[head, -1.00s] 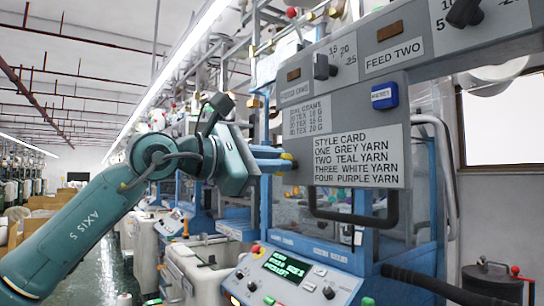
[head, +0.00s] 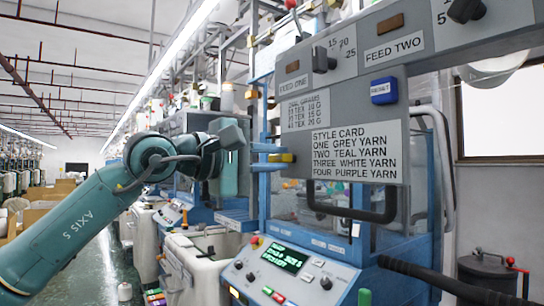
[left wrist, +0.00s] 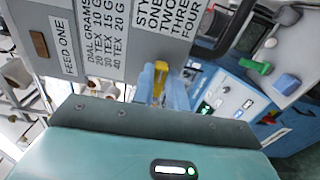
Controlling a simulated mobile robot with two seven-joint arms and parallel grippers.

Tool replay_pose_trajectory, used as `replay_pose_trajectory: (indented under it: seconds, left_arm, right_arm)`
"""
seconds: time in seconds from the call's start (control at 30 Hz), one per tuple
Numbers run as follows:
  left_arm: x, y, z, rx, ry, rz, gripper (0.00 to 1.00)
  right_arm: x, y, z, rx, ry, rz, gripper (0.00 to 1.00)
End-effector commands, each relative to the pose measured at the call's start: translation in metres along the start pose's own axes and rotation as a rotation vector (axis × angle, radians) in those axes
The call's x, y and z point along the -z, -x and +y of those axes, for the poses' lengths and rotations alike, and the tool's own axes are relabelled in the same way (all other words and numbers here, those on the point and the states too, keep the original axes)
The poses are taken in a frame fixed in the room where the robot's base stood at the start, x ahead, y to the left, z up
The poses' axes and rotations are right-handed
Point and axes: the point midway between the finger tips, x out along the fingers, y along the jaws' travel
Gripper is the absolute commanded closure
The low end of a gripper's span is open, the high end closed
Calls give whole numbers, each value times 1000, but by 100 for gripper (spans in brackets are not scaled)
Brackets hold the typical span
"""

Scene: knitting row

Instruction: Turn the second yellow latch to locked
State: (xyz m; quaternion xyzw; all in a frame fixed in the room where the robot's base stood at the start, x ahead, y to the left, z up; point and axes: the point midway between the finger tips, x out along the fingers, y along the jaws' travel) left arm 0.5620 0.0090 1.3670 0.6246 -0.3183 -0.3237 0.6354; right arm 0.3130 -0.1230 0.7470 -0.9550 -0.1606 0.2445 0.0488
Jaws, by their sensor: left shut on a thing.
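A yellow latch (head: 285,158) sits at the left edge of the grey panel (head: 440,60), beside the style card. It lies roughly level in the head view. My left gripper (head: 273,158) reaches it from the left, with one blue finger above and one below, shut on it. In the left wrist view the yellow latch (left wrist: 161,72) stands between the blue fingers (left wrist: 160,92), which hide part of it. I cannot read any locked mark by it. My right gripper is not in view.
A black bar handle (head: 352,208) juts out below the style card (head: 356,152). A control console (head: 290,268) with a green display stands below. A yellow-brown block (head: 251,93) shows higher on the frame.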

Motion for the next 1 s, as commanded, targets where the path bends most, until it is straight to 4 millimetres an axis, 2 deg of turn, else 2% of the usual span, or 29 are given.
replay_pose_trajectory:
  seconds: [0.57,0.6,0.83,1.0]
  left_arm:
    - [0,0,-1,1,-35,-1,100]
    - [0,0,-1,1,-35,-1,84]
    - [0,0,-1,1,-33,0,65]
    - [0,0,0,0,-33,0,64]
  right_arm:
    - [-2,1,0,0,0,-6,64]
    - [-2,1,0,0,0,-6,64]
    - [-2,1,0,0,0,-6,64]
    - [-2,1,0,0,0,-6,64]
